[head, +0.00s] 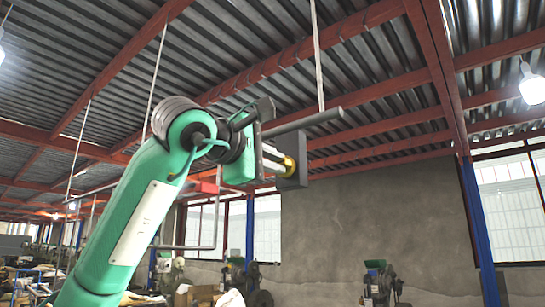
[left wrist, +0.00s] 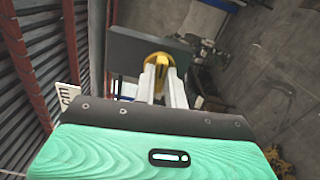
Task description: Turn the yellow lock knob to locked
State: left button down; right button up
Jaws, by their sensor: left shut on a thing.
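The yellow lock knob (head: 290,163) sits on a dark grey plate (head: 296,178) high up in the middle of the head view. My left gripper (head: 279,167) reaches it from the left and is shut on the knob. In the left wrist view, the two pale fingers (left wrist: 161,75) close on the sides of the yellow knob (left wrist: 159,58), with the grey plate (left wrist: 130,52) behind it. The fingers hide part of the knob, and no lock marking can be read. My right gripper is not in view.
A grey horizontal bar (head: 300,122) runs just above the gripper, near a thin hanging rod (head: 317,55). A small red part (head: 207,187) shows behind my arm. Several presses, one of them a dark press (head: 379,284), stand far below by the wall. Space right of the plate looks clear.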

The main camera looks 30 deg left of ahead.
pick_arm(q)
jog(key=shift+m, duration=0.7)
jog(key=c, duration=1.5)
grip_release()
jog(key=shift+o, duration=0.2)
jog(key=s+a+b, duration=0.1)
jog(key=s+b, duration=0.4)
jog(key=s, duration=0.8)
jog(key=shift+s, duration=0.4)
